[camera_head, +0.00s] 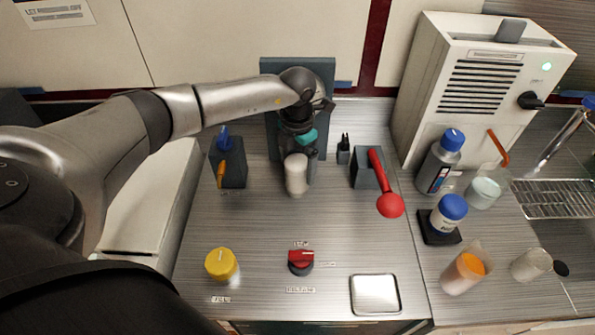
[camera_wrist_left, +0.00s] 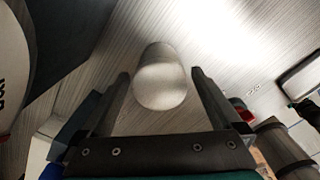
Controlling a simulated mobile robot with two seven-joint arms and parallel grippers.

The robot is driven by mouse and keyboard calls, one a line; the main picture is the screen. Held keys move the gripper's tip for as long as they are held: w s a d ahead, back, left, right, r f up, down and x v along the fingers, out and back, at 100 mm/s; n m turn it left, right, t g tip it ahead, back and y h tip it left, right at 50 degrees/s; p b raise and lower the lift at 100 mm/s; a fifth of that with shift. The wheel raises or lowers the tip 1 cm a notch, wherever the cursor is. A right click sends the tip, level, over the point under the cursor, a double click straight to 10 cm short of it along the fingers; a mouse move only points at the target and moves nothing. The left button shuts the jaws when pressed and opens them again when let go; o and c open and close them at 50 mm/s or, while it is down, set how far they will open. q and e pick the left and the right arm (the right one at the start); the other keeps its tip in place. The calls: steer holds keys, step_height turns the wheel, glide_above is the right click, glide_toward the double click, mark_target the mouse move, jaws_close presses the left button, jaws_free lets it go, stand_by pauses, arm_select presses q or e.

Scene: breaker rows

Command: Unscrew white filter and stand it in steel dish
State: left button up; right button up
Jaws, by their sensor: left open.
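The white filter (camera_head: 296,174) is a short white cylinder in front of the dark upright panel, at the back middle of the counter. In the left wrist view the filter (camera_wrist_left: 160,78) lies between my two finger tips, with gaps on both sides. My left gripper (camera_head: 302,160) is open around or just behind it; I cannot tell whether it touches. My gripper and wrist hide the filter's mount. The steel dish (camera_head: 375,294) is a shallow, shiny square at the front right of the counter and looks empty. My right gripper is not in view.
Bottles and beakers crowd the right. The counter's middle is clear.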

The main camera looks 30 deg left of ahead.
arm_select(q)
steer(key=m+b, duration=0.1)
steer(key=m, duration=0.2)
steer(key=shift+f, duration=0.1)
steer(key=m+b, duration=0.2)
steer(key=m, duration=0.4)
steer(key=shift+b, duration=0.3)
steer(key=m+b, duration=0.1)
steer(key=m, duration=0.3)
steer(key=shift+m+b, duration=0.3)
steer(key=m+b, duration=0.1)
steer(key=m, duration=0.3)
steer(key=shift+m, duration=0.4)
